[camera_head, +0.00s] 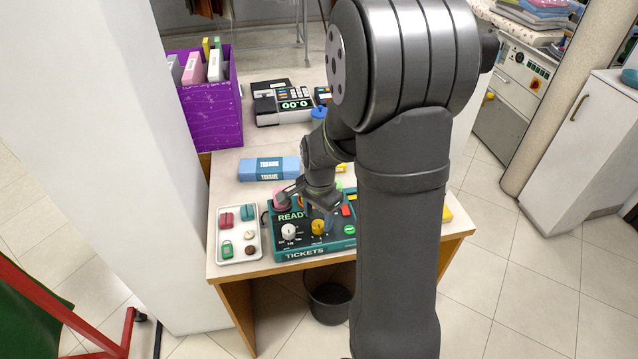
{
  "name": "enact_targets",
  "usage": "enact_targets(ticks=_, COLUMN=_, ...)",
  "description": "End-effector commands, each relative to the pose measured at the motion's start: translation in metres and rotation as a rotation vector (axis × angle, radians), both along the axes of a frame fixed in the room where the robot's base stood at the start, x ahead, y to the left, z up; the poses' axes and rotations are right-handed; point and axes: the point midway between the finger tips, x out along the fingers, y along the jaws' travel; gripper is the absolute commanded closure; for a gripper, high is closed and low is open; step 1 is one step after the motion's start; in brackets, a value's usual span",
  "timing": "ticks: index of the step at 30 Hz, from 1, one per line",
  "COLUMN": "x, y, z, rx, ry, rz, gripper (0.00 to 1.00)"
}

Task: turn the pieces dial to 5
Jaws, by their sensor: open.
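The green ticket machine (274,242), marked "READY" and "TICKETS", sits at the front of the counter. On its top are a white dial (289,231) at the left and a yellow dial (318,227) to its right. The lettering around them is too small to read, so I cannot tell which is the pieces dial or what either points at. My gripper (304,207) is open and empty, over the back part of the machine, behind the dials in the picture. It hides part of the panel, and my arm hides the machine's right side.
A white tray (239,257) with small coloured items lies left of the machine. A blue tissue pack (262,169) lies behind. A till (283,119) and a purple file box (213,108) stand farther back. Bare counter (231,189) shows at the left.

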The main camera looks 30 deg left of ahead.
Motion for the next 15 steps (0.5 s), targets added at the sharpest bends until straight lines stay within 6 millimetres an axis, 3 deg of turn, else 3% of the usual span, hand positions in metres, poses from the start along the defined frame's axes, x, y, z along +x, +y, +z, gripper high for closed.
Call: enact_targets(ticks=15, x=0.0, y=-0.003, z=0.118, rx=0.004, ry=-0.004, rz=0.0, gripper=0.47)
